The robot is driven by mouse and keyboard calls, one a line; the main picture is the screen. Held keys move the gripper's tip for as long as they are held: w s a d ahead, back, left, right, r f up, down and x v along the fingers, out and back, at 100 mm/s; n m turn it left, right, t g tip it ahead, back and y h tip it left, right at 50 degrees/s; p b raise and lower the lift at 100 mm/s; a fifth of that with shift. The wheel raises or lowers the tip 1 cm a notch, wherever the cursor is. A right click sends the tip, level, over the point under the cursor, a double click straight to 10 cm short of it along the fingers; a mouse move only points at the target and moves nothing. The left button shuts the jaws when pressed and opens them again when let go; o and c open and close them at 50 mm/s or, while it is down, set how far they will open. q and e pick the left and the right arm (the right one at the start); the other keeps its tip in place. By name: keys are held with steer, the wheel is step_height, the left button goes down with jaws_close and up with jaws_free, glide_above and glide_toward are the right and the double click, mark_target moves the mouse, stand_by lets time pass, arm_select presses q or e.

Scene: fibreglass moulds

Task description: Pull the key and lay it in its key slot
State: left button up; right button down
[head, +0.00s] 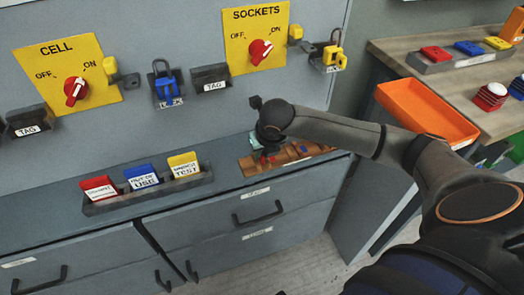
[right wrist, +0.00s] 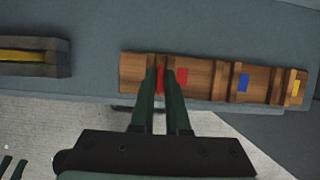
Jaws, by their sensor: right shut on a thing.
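The brown wooden key rack (head: 292,153) lies on the cabinet ledge below the SOCKETS panel. In the right wrist view the rack (right wrist: 208,88) has compartments with red (right wrist: 181,76), blue (right wrist: 242,83) and yellow (right wrist: 296,87) marks. My right gripper (head: 267,147) is over the left part of this rack, fingers pointing down. In the right wrist view my right gripper (right wrist: 161,72) is shut on a narrow red thing (right wrist: 160,80), seemingly the key, beside the red mark. The fingers hide most of it, and I cannot tell whether it touches the rack. My left gripper is out of view.
Red switches (head: 76,91) sit on the yellow CELL and SOCKETS plates. A blue padlock (head: 167,87) and a yellow padlock (head: 334,57) hang on the wall. A grey tag holder (head: 150,193) stands left on the ledge. An orange bin (head: 427,110) is at the right.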

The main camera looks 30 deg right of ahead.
steer(key=c, duration=0.8)
jaws_free()
steer(key=shift+c, duration=0.2)
steer(key=p+v, duration=0.1)
steer(key=v, duration=1.1)
steer(key=shift+s+r, duration=0.15)
steer(key=shift+r, duration=0.05)
steer(key=shift+a, duration=0.1)
